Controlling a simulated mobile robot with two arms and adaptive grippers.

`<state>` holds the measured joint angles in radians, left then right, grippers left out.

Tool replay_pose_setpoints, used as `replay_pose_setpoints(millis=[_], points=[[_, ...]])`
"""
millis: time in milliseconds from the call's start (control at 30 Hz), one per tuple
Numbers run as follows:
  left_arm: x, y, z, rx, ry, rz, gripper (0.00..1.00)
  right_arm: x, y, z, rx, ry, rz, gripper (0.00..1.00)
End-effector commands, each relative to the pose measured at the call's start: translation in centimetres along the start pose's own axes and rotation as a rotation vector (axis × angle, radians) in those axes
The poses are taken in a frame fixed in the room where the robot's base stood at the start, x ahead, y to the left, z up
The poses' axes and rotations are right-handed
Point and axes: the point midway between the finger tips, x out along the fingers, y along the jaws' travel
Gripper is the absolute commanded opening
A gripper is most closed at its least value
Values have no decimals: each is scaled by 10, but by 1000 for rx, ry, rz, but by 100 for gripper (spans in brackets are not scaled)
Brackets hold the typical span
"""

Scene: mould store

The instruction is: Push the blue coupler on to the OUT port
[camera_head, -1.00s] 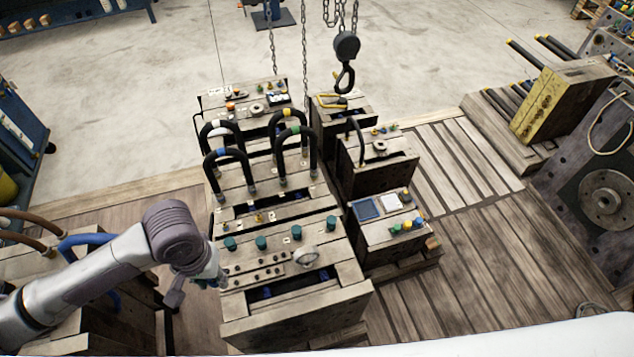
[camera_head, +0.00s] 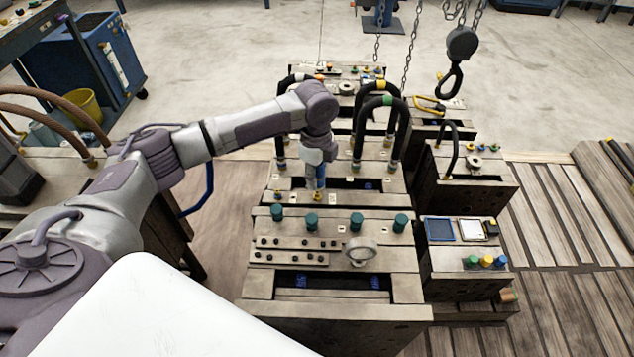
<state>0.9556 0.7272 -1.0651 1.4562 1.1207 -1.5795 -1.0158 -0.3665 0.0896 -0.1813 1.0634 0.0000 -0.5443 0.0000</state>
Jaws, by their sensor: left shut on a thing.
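My left gripper (camera_head: 316,158) reaches over the wooden-faced mould blocks, pointing down. It is shut on the blue coupler (camera_head: 316,178), which sits upright just above or on a small brass port (camera_head: 317,196) on the middle block. I cannot tell whether coupler and port touch. A second brass port (camera_head: 280,197) stands to the left of it. Port labels are too small to read, so I cannot tell which is OUT. The fingertips are small and partly hidden by the wrist. My right gripper is not in view.
Black looped hoses (camera_head: 382,125) stand just behind and right of my gripper. Teal knobs (camera_head: 311,221) line the nearer block. A chain hook (camera_head: 450,80) hangs at the back right. A blue hose (camera_head: 203,192) loops below my arm. Wooden planks at right are clear.

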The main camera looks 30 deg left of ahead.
Motion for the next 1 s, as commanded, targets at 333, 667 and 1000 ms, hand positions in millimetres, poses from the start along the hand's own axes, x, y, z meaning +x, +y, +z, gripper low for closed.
replay_pose_setpoints(millis=[333, 667, 1000], points=[[13, -34, 18, 299, -1, -1, 0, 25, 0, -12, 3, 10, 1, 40], [18, -34, 19, 313, 0, -1, 0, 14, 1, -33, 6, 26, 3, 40], [27, -34, 19, 312, 0, 0, 0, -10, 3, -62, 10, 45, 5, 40]])
